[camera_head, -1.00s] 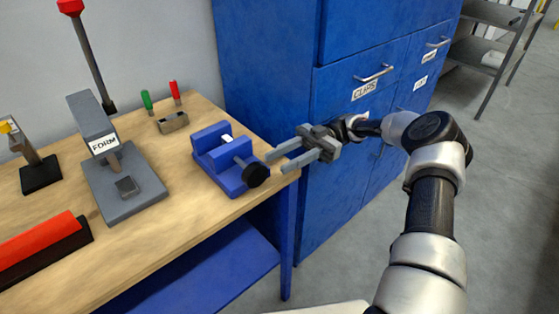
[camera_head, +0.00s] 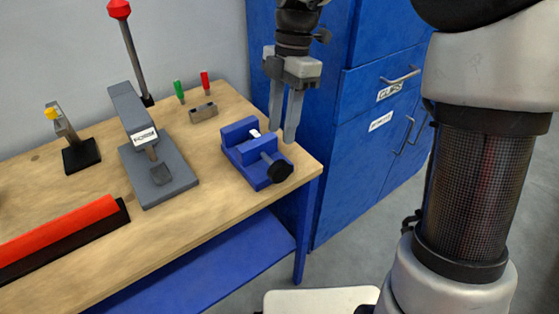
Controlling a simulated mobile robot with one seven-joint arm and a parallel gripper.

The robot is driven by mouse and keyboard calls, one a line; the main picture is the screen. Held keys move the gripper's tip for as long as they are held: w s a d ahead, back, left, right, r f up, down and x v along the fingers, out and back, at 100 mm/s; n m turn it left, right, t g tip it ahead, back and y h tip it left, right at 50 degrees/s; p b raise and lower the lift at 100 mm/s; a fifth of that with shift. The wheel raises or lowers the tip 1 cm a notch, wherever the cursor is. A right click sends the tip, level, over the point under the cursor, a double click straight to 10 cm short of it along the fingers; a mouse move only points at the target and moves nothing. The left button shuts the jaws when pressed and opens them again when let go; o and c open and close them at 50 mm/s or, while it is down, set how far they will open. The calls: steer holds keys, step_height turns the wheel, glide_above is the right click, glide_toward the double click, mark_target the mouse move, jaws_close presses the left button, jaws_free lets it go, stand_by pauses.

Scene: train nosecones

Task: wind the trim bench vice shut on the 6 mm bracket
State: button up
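The blue bench vice (camera_head: 250,157) stands on the wooden bench near its right end. Its round black handle knob (camera_head: 280,171) faces the front right. A small white piece (camera_head: 255,133) shows between the jaws; I take it for the bracket, but its size cannot be read. My gripper (camera_head: 281,136) points down, just behind and right of the vice's jaws in the picture. Its two grey fingers are apart with nothing between them. I cannot tell its height above the bench; no contact with the vice or knob is clear.
A grey press (camera_head: 160,170) labelled FORM stands left of the vice. A small metal block (camera_head: 203,112) with green and red tools behind it sits at the back. A red-topped bar (camera_head: 60,232) lies at front left. Blue drawer cabinets (camera_head: 385,100) stand beyond the bench's right end.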

steer(key=t+h, duration=0.1)
steer(key=t, duration=0.1)
glide_toward(280, 163)
steer(key=shift+n, duration=0.3)
step_height(280, 163, down, 12)
steer(key=b, duration=0.3)
steer(key=shift+s+a+r, duration=0.1)
steer(key=shift+a+r, duration=0.05)
steer(key=shift+r, duration=0.05)
jaws_close()
steer(key=shift+r+p, duration=0.15)
steer(key=shift+p, duration=0.15)
